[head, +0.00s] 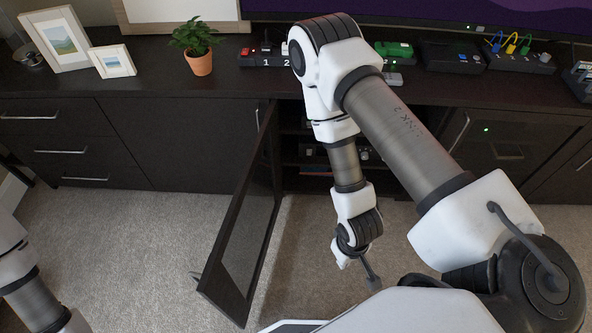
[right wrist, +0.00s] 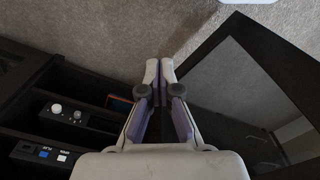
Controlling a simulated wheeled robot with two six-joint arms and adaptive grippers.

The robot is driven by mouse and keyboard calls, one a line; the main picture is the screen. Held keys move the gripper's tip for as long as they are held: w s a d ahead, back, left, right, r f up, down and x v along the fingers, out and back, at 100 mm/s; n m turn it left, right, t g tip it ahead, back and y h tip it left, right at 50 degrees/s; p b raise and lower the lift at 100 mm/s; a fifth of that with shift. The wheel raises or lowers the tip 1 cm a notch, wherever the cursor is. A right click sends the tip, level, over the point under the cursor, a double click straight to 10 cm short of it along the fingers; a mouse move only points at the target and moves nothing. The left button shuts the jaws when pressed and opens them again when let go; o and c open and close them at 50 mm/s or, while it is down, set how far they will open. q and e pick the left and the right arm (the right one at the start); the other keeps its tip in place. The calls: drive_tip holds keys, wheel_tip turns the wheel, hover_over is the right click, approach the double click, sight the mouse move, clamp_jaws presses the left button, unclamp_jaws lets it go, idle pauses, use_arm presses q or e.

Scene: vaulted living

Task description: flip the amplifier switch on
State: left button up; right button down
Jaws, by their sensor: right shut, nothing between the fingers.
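In the right wrist view, my right gripper (right wrist: 160,66) is shut and empty, its fingertips together over the carpet between the cabinet opening and the open door. Dark devices sit inside the open cabinet at left in the right wrist view. One device (right wrist: 88,123) has a pale round knob and small white controls. Another panel (right wrist: 30,158) has a blue button, a white button and small labels. I cannot tell which is the amplifier or how its switch is set. The gripper is apart from both. My left gripper is out of view.
The cabinet door (head: 243,225) stands open toward me, left of my right forearm; it also shows in the right wrist view (right wrist: 225,75). The cabinet top (head: 150,80) holds a plant (head: 198,42), picture frames (head: 62,42) and several small devices. The carpet (head: 130,240) is clear.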

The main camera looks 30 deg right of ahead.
drive_tip(key=w+f+n+t+b, duration=0.1)
drive_tip(key=w+f+b, duration=0.2)
drive_tip(key=f+b, duration=0.6)
drive_tip(key=w+f+n+t+b, duration=0.1)
drive_tip(key=w+f+b, duration=0.2)
drive_tip(key=f+b, duration=0.7)
drive_tip(key=w+d+f+n+t+h+b, duration=0.2)
drive_tip(key=w+d+f+n+t+b, duration=0.15)
drive_tip(key=w+f+b, duration=0.6)
drive_tip(key=w+d+f+n+t+h+b, duration=0.25)
drive_tip(key=w+f+t+b, duration=0.25)
drive_tip(key=w, duration=0.6)
drive_tip(key=w+d+r+n+t+h+b, duration=0.4)
drive_tip(key=w+d+r+t+h, duration=0.1)
drive_tip(key=w, duration=0.4)
drive_tip(key=shift+d+r+t, duration=0.2)
drive_tip(key=shift+r+t, duration=0.35)
drive_tip(key=shift+r, duration=0.4)
drive_tip(key=shift+w+h, duration=0.15)
drive_tip(key=shift+h, duration=0.1)
